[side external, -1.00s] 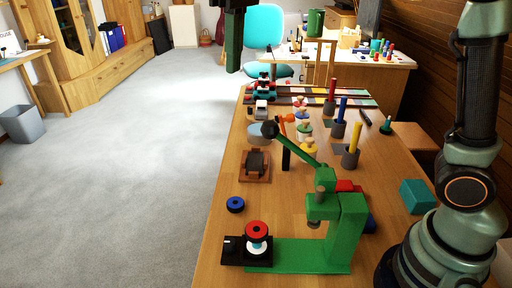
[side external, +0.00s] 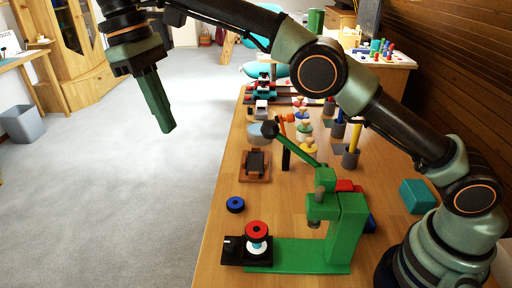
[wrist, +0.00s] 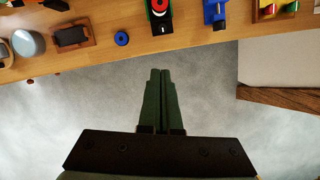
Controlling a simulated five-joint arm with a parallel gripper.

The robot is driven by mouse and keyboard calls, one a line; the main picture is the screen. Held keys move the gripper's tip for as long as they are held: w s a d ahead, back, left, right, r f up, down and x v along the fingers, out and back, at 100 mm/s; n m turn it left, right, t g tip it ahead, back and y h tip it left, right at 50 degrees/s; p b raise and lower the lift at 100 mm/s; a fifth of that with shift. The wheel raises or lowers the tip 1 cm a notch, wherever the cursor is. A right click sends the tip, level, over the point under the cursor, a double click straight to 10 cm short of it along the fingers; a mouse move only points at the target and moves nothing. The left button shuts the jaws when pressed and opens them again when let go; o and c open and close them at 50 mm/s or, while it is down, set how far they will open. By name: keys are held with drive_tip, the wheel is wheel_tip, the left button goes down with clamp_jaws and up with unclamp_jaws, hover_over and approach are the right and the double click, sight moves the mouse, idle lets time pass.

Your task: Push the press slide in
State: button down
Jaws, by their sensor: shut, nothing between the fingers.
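The green press (side external: 297,254) stands near the front of the table, with its lever raised toward the back. Its black slide (side external: 233,250) sticks out at the left end of the green base, near the table's left edge. A red-topped spool (side external: 256,232) with a white lower part sits on the slide. In the wrist view the slide (wrist: 165,28) shows at the table edge with the red ring on it. My gripper (side external: 168,130) is shut and empty, in the air over the floor left of the table. It also shows in the wrist view (wrist: 160,73), pointing toward the slide.
A blue ring (side external: 235,204) lies on the table behind the slide. A brown block with a dark top (side external: 256,163) sits farther back. In the wrist view a blue object (wrist: 214,12) stands right of the press. The air left of the table is clear.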

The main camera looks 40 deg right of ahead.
approach(223, 247)
drive_tip(key=w+a+r, duration=0.2)
drive_tip(key=w+r, duration=0.2)
drive_tip(key=w, duration=0.1)
drive_tip(key=x, duration=0.9)
drive_tip(key=shift+s+a+f, duration=0.15)
drive_tip(key=shift+a+f, duration=0.05)
drive_tip(key=shift+f, duration=0.2)
drive_tip(key=shift+s+d, duration=0.15)
drive_tip(key=shift+s, duration=0.15)
drive_tip(key=shift+s+d, duration=0.4)
drive_tip(key=shift+s, duration=0.3)
drive_tip(key=shift+s+d, duration=0.4)
drive_tip(key=shift+s, duration=0.3)
drive_tip(key=shift+s+d, duration=0.1)
drive_tip(key=s+d, duration=0.8)
drive_tip(key=shift+s+d+f, duration=0.1)
drive_tip(key=shift+s+d, duration=0.05)
